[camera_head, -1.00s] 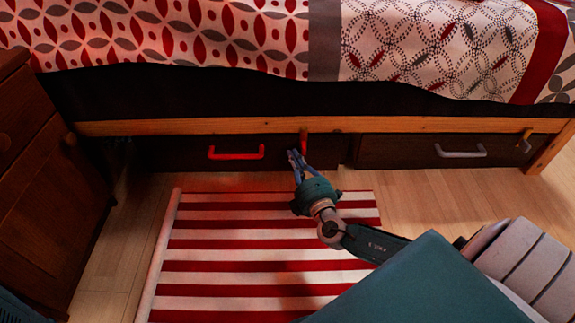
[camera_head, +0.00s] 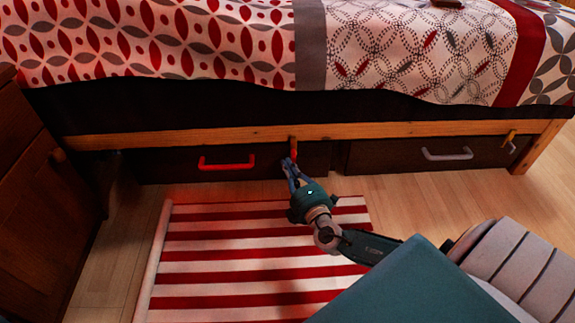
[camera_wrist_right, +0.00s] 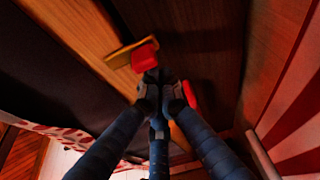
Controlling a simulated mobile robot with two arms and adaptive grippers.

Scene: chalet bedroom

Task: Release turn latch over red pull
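The red pull (camera_head: 227,163) is on the front of the dark left drawer (camera_head: 175,168) under the bed. The turn latch (camera_head: 293,146) is a small wooden piece with a red end on the bed rail, right of the pull, and hangs down over the top of the drawer front. In the right wrist view, the latch (camera_wrist_right: 126,53) and its red end (camera_wrist_right: 145,57) are just beyond the fingertips. The red pull (camera_wrist_right: 189,95) is partly hidden behind a finger. My right gripper (camera_head: 288,163) has its fingertips close together just below the latch; contact is unclear. My left gripper is out of view.
A second dark drawer (camera_head: 385,156) with a grey pull (camera_head: 447,154) and its own latch (camera_head: 509,138) is to the right. A wooden cabinet (camera_head: 40,210) stands at left. A red-and-white striped rug (camera_head: 240,262) lies on the floor in front of the left drawer.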

